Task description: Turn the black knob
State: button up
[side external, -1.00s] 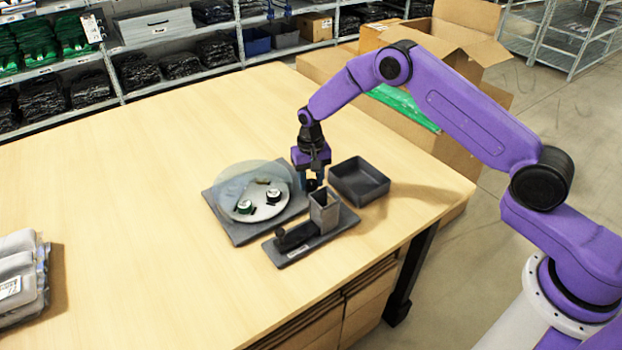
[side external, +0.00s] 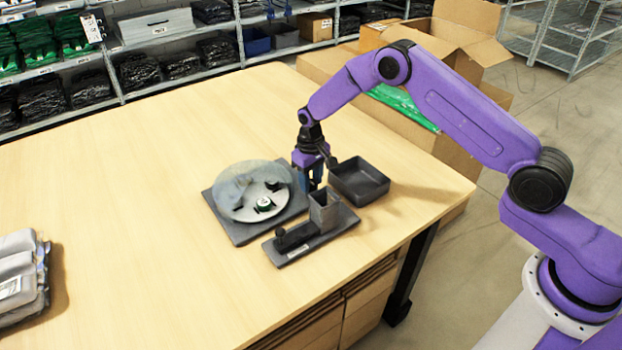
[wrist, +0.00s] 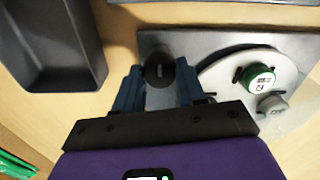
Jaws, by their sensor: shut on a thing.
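The black knob (wrist: 158,68) is round and stands at the edge of a dark grey base plate (wrist: 155,40). My gripper (wrist: 158,82) has its two blue fingers shut on the knob, one on each side. In the side view my gripper (side external: 307,183) points down beside the plate, and its fingers hide the knob. A pale round disc (side external: 245,212) lies on the plate under a clear bluish cover (side external: 238,180) with a cut-out. A green-topped item (wrist: 256,77) and a grey-topped item (wrist: 272,103) stand on the disc.
An empty grey tray (side external: 372,198) stands close to the right of my gripper. A grey fixture with a square upright tube (side external: 323,210) and a small black post (side external: 281,232) lies in front. Grey packaged garments (side external: 20,270) lie at the left.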

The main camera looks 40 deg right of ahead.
aim_at(311, 182)
jog(key=o, duration=1.1)
jog(key=shift+r, duration=0.15)
notch_tip(311, 182, up, 17)
jog(key=shift+r, duration=0.1)
jog(key=shift+a, duration=0.1)
